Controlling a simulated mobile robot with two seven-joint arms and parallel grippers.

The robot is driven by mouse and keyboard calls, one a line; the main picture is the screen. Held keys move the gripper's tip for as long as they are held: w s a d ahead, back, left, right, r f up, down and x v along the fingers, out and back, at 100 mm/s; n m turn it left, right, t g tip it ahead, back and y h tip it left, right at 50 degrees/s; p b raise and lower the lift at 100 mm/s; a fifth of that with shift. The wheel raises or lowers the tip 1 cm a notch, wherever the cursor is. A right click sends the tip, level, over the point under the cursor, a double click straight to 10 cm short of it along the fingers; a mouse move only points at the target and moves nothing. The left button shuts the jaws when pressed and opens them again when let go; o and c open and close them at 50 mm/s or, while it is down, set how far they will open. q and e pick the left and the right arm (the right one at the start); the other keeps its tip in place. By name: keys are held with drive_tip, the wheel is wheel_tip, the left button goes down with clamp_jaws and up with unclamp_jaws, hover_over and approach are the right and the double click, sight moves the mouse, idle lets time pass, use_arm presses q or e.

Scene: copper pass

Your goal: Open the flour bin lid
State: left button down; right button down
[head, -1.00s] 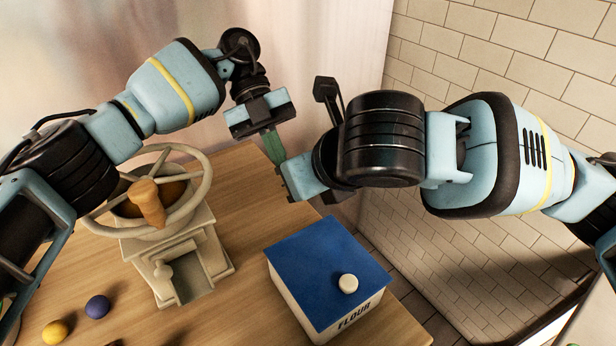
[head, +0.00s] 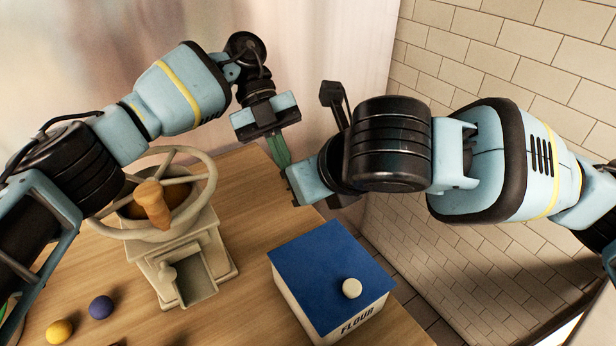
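The flour bin (head: 355,325) is a cream box with FLOUR lettered on its front. It stands at the right front part of the wooden table. Its blue lid (head: 325,268) lies flat and closed on top, with a round cream knob (head: 352,288) near the front right. My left gripper (head: 279,150) hangs above the table's back, behind the bin, with green fingers pointing down; their gap is unclear. My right gripper (head: 292,187) is close to it, above and behind the bin; its fingers are mostly hidden by its wrist. Neither gripper touches the bin.
A cream grinder (head: 190,265) with a large wheel (head: 205,185) and an orange-brown handle stands left of the bin. A yellow ball (head: 59,331) and a purple ball (head: 101,307) lie at front left. A tiled wall (head: 480,50) rises at right. Bare table separates grinder and bin.

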use_arm(q)
drive_tip(key=c, duration=2.1)
unclamp_jaws()
drive_tip(key=o, duration=1)
drive_tip(key=shift+c, duration=0.2)
drive_tip(key=shift+r, duration=0.1)
wheel_tip(320, 180, up, 12)
drive_tip(key=shift+s+r+p, duration=0.25)
drive_tip(key=shift+s+p, duration=0.1)
drive_tip(key=shift+p, duration=0.1)
use_arm(e)
drive_tip(key=v, duration=0.8)
